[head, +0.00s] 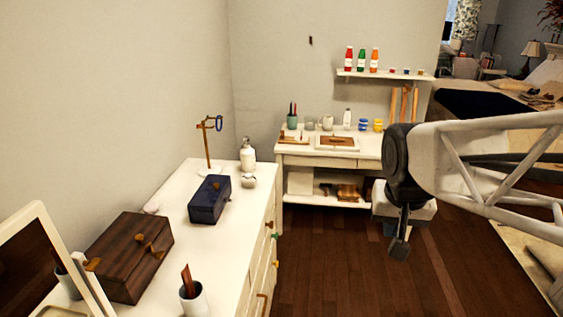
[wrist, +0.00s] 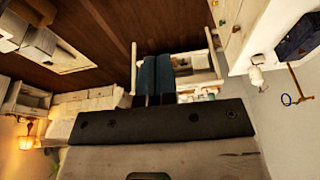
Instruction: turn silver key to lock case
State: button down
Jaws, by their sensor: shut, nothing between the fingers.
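I cannot make out a silver key in either view. Two closed cases stand on the white dresser in the head view: a small dark blue case (head: 208,203) and a larger brown wooden case (head: 120,262) with gold-coloured fittings on its front. Which one the key belongs to is not visible. The blue case also shows at the upper right in the wrist view (wrist: 298,36). My gripper (head: 399,247) is shut and empty over the floor, well right of the dresser and apart from both cases. Its two dark fingers lie together in the wrist view (wrist: 157,58).
On the dresser (head: 178,182) are a stand with a blue ring (head: 208,145), a white pump bottle (head: 247,155), a cup (head: 194,298) and a framed mirror (head: 45,262). A white desk (head: 330,159) with jars stands behind. The wooden floor (head: 330,265) between is clear.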

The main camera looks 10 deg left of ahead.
jog(key=w+a, duration=0.9)
jog(key=w, duration=0.2)
jog(key=w+a, duration=0.8)
jog(key=w, duration=0.3)
jog(key=w+a+f, duration=0.3)
jog(key=w+a, duration=0.1)
jog(key=a, duration=0.5)
jog(key=w+a+f+t, duration=0.1)
jog(key=w+a+f, duration=0.3)
jog(key=a, duration=0.6)
jog(key=w+a+f, duration=0.4)
jog(key=w+a, duration=0.2)
jog(key=a, duration=0.3)
jog(key=shift+a+f+n, duration=0.2)
jog(key=shift+a+n, duration=0.05)
jog(key=shift+n, duration=0.05)
jog(key=shift+w+f, duration=0.1)
send_over(228, 200)
jog(key=w, duration=0.2)
jog(key=f, duration=0.9)
jog(key=shift+s+f, duration=0.2)
jog(key=shift+s+d+f, duration=0.1)
jog(key=shift+s+f, duration=0.35)
jog(key=shift+f, duration=0.4)
jog(key=shift+s+f, duration=0.35)
jog(key=shift+f, duration=0.45)
